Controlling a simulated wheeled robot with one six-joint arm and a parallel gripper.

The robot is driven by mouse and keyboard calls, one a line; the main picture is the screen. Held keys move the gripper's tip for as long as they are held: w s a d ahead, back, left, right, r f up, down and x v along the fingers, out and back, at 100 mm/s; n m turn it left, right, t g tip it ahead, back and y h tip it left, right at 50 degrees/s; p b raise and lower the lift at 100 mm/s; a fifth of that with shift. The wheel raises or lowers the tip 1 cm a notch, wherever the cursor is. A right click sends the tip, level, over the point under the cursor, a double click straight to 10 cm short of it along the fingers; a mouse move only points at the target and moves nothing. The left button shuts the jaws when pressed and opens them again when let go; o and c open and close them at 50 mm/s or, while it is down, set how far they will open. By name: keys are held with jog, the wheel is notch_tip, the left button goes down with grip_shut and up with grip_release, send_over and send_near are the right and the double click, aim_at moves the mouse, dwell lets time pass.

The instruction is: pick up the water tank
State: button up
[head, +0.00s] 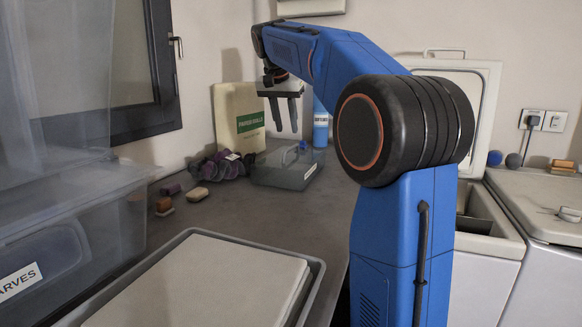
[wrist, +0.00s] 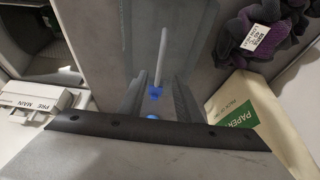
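The water tank (head: 287,173) looks like a low, grey, see-through box with a raised handle on top. It stands on the counter, towards its far end. My gripper (head: 286,129) is above the tank, pointing down, with its two fingers apart and nothing between them in the head view. In the wrist view the tank (wrist: 205,22) lies beyond the open fingers, and its pale bar handle (wrist: 162,52) with a blue end shows between them. The fingertips look clear of the handle, though the exact gap is hard to tell.
A cream box with a green label (head: 239,120) and a blue bottle (head: 320,125) stand behind the tank. A purple bundle (head: 222,165) lies to its left. A large clear bin (head: 75,215) and a grey tray (head: 312,296) fill the near counter. An open toploader (head: 485,238) stands right.

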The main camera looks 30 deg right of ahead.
send_over(291, 161)
jog(key=w+d, duration=0.2)
jog(key=w, duration=0.2)
jog(key=shift+s+a+f, duration=0.1)
jog(key=shift+s+f, duration=0.05)
jog(key=shift+f, duration=1.55)
jog(key=shift+s+a+f, duration=0.1)
jog(key=shift+f, duration=1.55)
grip_shut()
